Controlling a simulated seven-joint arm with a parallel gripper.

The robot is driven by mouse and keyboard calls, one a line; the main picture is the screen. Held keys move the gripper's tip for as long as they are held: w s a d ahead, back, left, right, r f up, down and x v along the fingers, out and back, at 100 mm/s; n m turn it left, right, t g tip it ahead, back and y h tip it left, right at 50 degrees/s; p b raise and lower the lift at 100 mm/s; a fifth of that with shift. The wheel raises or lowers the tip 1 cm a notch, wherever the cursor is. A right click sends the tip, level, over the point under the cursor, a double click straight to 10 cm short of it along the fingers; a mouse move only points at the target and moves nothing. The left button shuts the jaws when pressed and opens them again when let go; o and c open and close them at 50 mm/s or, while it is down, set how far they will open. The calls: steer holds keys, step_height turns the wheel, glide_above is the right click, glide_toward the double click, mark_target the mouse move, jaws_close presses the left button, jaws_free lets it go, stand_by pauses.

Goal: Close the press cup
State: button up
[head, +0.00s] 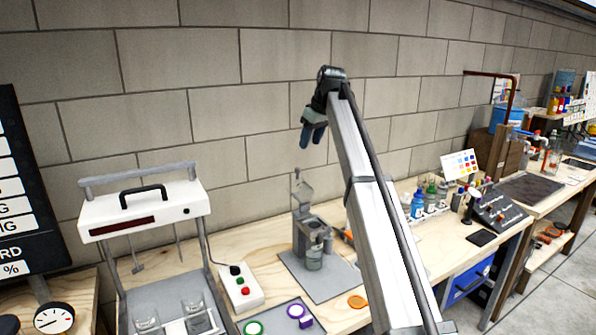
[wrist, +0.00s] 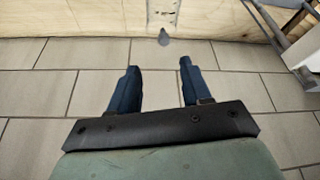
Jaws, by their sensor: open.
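A small grey metal press (head: 313,232) stands on a grey mat on the wooden bench in the head view. A clear cup-like vessel (head: 314,257) sits at its lower front. A thin upright flap or lever (head: 303,188) rises above the press; I cannot tell for sure whether it is the cup's lid. My gripper (head: 313,138) hangs in the air above the press, in front of the block wall, apart from it. In the wrist view my gripper (wrist: 157,70) shows two dark blue fingers spread apart with nothing between them. A small grey pointed thing (wrist: 164,38) lies beyond the fingertips, only partly visible.
A white-topped jar-test stand (head: 145,212) with beakers is at the left. Bottles (head: 418,205) stand to the right, behind my arm. The air around my gripper is clear.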

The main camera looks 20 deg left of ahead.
mark_target(298, 168)
steer(key=x, duration=0.9)
steer(key=a+x, duration=0.1)
steer(key=x, duration=0.3)
steer(key=shift+f, duration=0.1)
steer(key=shift+c, duration=0.4)
jaws_close()
